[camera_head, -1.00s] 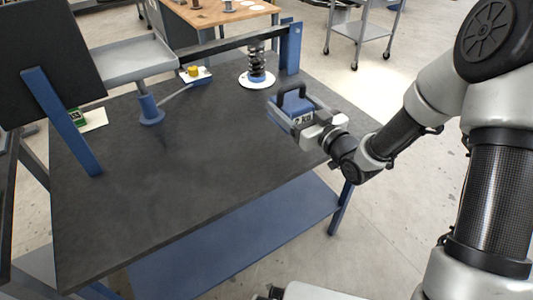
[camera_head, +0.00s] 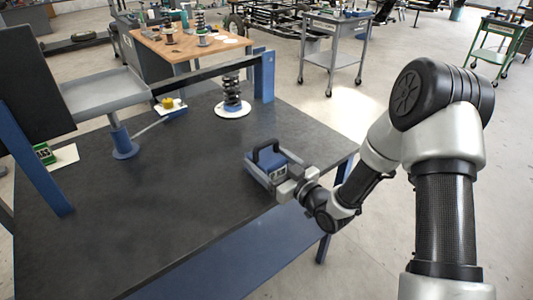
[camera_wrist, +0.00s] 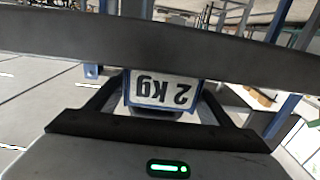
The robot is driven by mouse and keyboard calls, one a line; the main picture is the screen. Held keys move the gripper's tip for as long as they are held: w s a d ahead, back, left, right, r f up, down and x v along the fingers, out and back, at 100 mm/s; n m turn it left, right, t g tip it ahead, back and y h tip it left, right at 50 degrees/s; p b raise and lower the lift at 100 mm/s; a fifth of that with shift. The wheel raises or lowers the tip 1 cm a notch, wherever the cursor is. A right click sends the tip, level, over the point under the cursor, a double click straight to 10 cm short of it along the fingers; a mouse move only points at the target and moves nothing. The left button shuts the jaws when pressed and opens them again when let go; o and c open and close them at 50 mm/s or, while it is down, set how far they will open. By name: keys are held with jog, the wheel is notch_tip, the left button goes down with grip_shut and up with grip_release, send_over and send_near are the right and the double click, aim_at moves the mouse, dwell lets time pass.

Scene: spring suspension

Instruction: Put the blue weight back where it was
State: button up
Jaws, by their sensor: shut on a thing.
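The blue weight (camera_head: 279,164) has a black handle on top and a white label, which reads "2 kg" upside down in the wrist view (camera_wrist: 165,90). My gripper (camera_head: 262,174) is shut on it, with fingers along its sides. The weight is roughly upright over the right part of the dark table (camera_head: 150,210); I cannot tell whether it touches the top. The coil spring (camera_head: 232,92) stands on a white round base behind it, under a dark beam (camera_head: 205,75). A grey tray (camera_head: 105,92) stands on a blue post at the left.
A small yellow object (camera_head: 167,103) lies on a white plate near the tray. A green box (camera_head: 44,153) is at the left edge. A blue upright (camera_head: 265,76) stands behind the spring. The table's middle and front are clear.

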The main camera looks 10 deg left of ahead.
jog(key=shift+a+r, duration=0.1)
jog(key=shift+r, duration=0.1)
jog(key=o, duration=1.6)
jog(key=shift+f, duration=0.4)
jog(key=o, duration=0.5)
jog(key=shift+r, duration=0.1)
jog(key=shift+r, duration=0.1)
